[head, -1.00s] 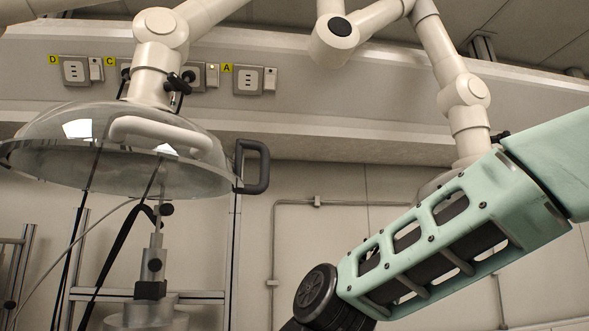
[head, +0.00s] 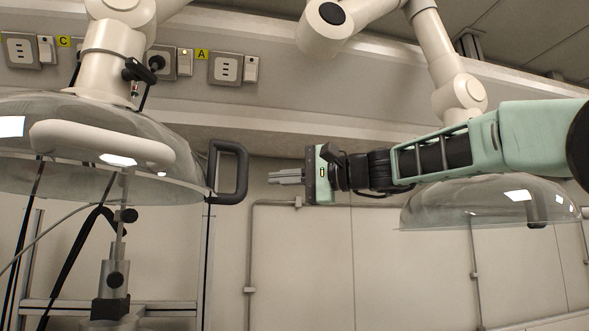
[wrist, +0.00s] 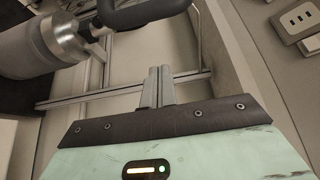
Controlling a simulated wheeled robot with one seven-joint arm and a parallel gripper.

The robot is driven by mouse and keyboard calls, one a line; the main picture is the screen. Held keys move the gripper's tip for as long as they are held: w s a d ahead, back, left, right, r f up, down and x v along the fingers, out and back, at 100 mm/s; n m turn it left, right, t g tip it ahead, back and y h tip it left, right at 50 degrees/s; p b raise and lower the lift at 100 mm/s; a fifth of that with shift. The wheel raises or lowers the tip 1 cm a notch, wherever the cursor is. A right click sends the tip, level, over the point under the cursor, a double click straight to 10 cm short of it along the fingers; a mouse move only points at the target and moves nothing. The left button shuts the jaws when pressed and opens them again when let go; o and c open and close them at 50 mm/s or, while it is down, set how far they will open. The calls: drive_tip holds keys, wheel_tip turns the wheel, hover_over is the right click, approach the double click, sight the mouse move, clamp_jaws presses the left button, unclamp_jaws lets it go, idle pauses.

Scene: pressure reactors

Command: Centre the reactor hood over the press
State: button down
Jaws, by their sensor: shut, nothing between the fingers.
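The reactor hood (head: 100,140) is a clear dome on a white jointed extraction arm at the left of the head view. Its dark handle (head: 240,172) sticks out at the hood's right edge, and it also shows at the top of the wrist view (wrist: 150,14). The press (head: 112,285) stands below the hood, a metal column with black knobs; its base is cut off by the picture. My gripper (head: 272,177) points left at the handle, a short gap to its right. Its fingers (wrist: 157,88) are together and empty.
A second clear hood (head: 490,203) hangs behind my arm at the right. Wall sockets (head: 226,69) run along the panel above. Black cables (head: 75,245) hang near the press. A metal frame (head: 165,305) stands behind it.

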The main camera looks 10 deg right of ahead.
sight(243, 174)
drive_tip(key=a+p, duration=0.1)
drive_tip(key=a, duration=0.1)
drive_tip(key=s+a+p, duration=0.1)
drive_tip(key=a+p, duration=0.1)
drive_tip(key=a, duration=0.1)
drive_tip(key=shift+s+a, duration=0.2)
drive_tip(key=shift+a, duration=0.05)
idle(0.3)
